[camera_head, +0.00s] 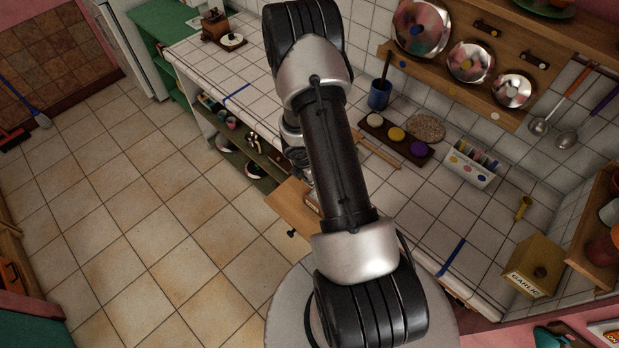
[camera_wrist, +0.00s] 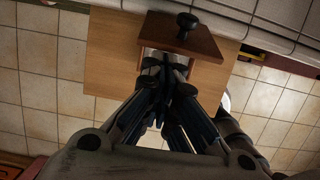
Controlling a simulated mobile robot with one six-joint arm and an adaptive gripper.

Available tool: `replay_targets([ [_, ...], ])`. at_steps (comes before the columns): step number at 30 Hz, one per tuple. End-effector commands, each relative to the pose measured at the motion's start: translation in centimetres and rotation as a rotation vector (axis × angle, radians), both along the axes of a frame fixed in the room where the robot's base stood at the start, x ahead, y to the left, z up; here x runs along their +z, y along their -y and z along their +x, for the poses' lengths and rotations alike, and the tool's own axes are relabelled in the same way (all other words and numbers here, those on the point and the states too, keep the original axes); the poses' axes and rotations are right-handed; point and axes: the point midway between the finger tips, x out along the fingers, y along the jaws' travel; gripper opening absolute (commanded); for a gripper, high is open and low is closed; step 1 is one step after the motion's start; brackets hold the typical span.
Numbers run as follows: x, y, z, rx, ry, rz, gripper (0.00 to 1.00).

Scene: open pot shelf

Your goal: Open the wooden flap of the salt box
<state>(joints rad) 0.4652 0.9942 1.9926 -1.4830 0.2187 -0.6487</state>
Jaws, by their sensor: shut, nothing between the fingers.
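No box in view can be read as the salt box. In the wrist view a reddish-brown wooden panel (camera_wrist: 200,42) with a dark round knob (camera_wrist: 187,20) lies over a lighter wooden board (camera_wrist: 110,70); I cannot tell for sure whether it is the salt box's flap. My gripper (camera_wrist: 166,64) is shut and empty, its fingertips at the panel's lower edge; contact cannot be told. In the head view the wooden board (camera_head: 287,203) juts out from the counter.
A yellow box marked GARLIC (camera_head: 536,268) stands at the right of the tiled counter (camera_head: 400,205). A blue cup (camera_head: 379,95), a dark tray (camera_head: 375,125) and a white caddy (camera_head: 468,167) stand behind my arm. The tiled floor (camera_head: 140,190) at left is largely free.

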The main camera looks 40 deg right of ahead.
Motion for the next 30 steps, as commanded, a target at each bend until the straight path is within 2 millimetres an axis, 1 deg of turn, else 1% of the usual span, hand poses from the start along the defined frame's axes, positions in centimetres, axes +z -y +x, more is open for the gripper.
replay_targets([
  [1, 0.8, 0.6, 0.0, -0.004, 0.0, 0.0, 0.0],
  [3, 1.2, 1.3, 0.0, -0.003, 0.0, -0.001, 0.0],
  [10, 2.0, 3.7, 0.2, -0.002, 0.0, -0.001, 0.0],
  [30, 1.8, 3.8, 0.3, 0.0, -0.001, -0.001, 0.0],
])
